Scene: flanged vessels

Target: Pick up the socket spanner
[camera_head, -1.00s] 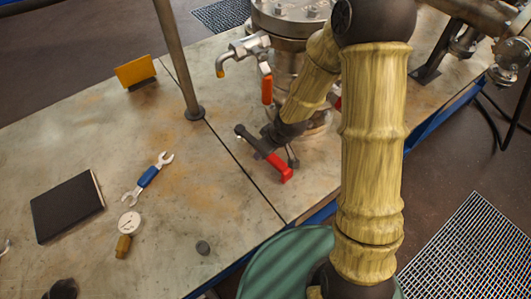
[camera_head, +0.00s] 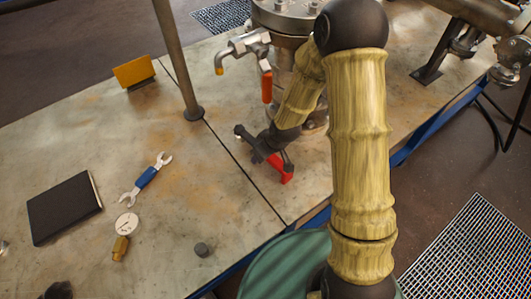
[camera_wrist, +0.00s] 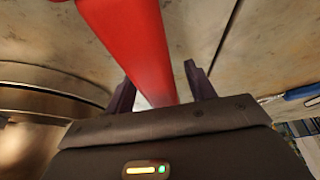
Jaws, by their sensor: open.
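The socket spanner has a red handle (camera_head: 284,175) and a dark shaft that ends in a dark head at the upper left. It lies on the table near a dark seam, below the flanged vessel. My gripper (camera_head: 274,161) is open above it and hides part of its middle. In the wrist view the red handle (camera_wrist: 130,40) runs between the two dark fingers of my gripper (camera_wrist: 158,85), one finger on either side. I cannot tell whether a finger touches it.
The flanged vessel (camera_head: 290,16) with an orange-handled valve (camera_head: 266,86) stands just behind. A post (camera_head: 178,60) rises to the left. A blue open-ended spanner (camera_head: 147,177), gauge (camera_head: 126,224), black book (camera_head: 65,207) and yellow sign (camera_head: 134,71) lie or stand further left.

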